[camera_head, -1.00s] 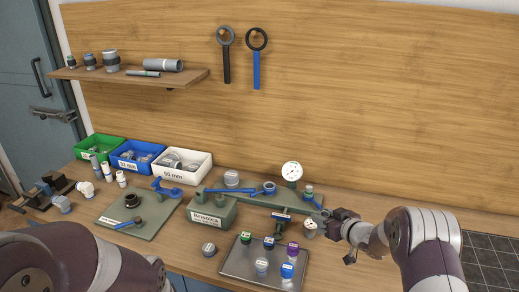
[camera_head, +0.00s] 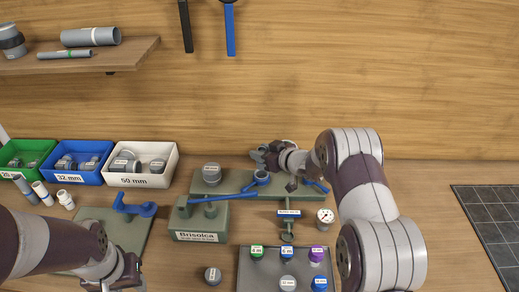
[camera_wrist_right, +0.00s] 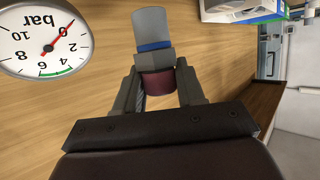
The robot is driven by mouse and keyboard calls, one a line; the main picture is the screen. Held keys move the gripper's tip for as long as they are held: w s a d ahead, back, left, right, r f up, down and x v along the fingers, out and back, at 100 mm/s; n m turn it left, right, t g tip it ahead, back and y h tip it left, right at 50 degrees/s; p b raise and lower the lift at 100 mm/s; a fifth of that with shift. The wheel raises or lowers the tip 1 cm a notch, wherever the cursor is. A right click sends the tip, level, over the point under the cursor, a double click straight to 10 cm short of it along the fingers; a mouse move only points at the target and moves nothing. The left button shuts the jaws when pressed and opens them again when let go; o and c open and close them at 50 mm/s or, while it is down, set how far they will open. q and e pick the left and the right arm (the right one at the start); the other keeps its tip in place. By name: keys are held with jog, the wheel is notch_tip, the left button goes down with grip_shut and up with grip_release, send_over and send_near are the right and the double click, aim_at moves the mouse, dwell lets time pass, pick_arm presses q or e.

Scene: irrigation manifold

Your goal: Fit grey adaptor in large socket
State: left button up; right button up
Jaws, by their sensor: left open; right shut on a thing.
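My right gripper (camera_head: 260,156) is above the back of the green manifold base (camera_head: 235,182). In the right wrist view it is shut on the grey adaptor (camera_wrist_right: 150,28), which has a blue ring, a grey hex collar and a dark red part between the fingers. I cannot tell which is the large socket. My left gripper (camera_head: 113,284) is open at the bottom left, partly cut off.
A large pressure gauge (camera_wrist_right: 42,38) is close beside the right gripper. A smaller-looking gauge (camera_head: 325,215) is at the front right. A tray (camera_head: 262,280) holds several capped fittings. Green, blue and white bins (camera_head: 142,180) stand at the back left.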

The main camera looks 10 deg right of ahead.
jog(key=shift+w+a+f+b, duration=0.15)
jog(key=shift+w+f+b, duration=0.2)
jog(key=shift+f, duration=0.55)
jog(key=shift+s+r, duration=0.2)
jog(key=shift+w+f, duration=0.15)
jog(key=shift+f, duration=0.05)
pick_arm(q)
jog(key=shift+w+f, duration=0.2)
jog(key=shift+f, duration=0.5)
pick_arm(e)
jog(key=shift+d+f, duration=0.15)
jog(key=shift+d, duration=0.05)
jog(key=shift+f, duration=0.4)
pick_arm(q)
jog(key=shift+f, duration=0.15)
pick_arm(e)
jog(key=shift+f, duration=0.15)
pick_arm(q)
jog(key=shift+f, duration=0.1)
pick_arm(e)
jog(key=shift+f, duration=0.25)
pick_arm(q)
jog(key=shift+f, duration=0.1)
pick_arm(e)
jog(key=shift+f, duration=0.1)
